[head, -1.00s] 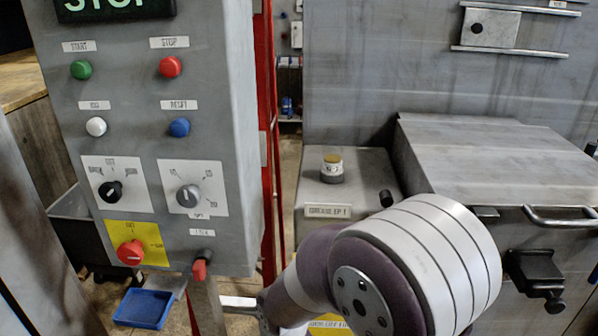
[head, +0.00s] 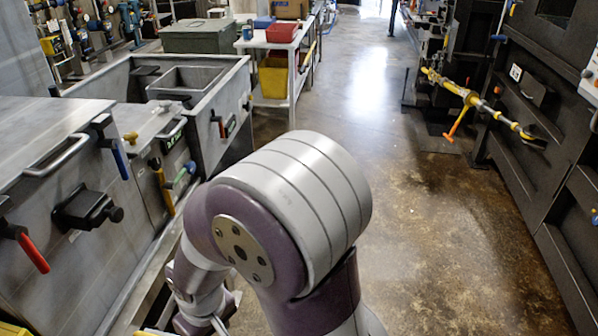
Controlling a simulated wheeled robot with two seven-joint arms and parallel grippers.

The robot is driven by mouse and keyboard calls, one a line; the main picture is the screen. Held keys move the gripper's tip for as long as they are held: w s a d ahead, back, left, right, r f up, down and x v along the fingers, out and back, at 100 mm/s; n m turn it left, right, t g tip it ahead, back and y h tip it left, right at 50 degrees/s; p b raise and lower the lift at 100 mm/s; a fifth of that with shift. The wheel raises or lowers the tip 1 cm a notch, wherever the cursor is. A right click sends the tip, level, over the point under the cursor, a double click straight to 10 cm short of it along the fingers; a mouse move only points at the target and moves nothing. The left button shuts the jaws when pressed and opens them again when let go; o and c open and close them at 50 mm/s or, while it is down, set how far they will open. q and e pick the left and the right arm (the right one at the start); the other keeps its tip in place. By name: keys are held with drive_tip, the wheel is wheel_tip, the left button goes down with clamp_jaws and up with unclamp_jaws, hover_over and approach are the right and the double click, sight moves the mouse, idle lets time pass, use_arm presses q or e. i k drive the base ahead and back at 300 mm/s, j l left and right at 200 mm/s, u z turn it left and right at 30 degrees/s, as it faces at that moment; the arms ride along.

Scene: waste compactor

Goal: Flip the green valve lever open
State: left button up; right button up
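A lever with a green grip (head: 184,173) sits on the front of the grey machine at the left. It points up to the right, and I cannot tell whether its valve is open. My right arm rises from the bottom centre and bends down to the left. Its gripper (head: 212,324) is at the bottom edge, below the lever in the picture and apart from it. The gripper is small and partly cut off, so its opening is unclear. My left gripper is not in view.
A blue handle (head: 120,160), a red handle (head: 33,253) and a yellow lever (head: 163,190) are on nearby machine fronts. A white cart (head: 287,48) stands behind. Yellow pipework (head: 468,98) is at the right. The floor (head: 425,225) between is clear.

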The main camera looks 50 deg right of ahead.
sight(172, 186)
drive_tip(key=z, duration=1)
drive_tip(key=i+l+u, duration=0.1)
drive_tip(key=i+l, duration=0.35)
drive_tip(key=i+l+u, duration=0.1)
drive_tip(key=i+l, duration=0.75)
drive_tip(key=l, duration=0.25)
drive_tip(key=i+l+u, duration=0.15)
drive_tip(key=i+l, duration=0.25)
drive_tip(key=l, duration=0.15)
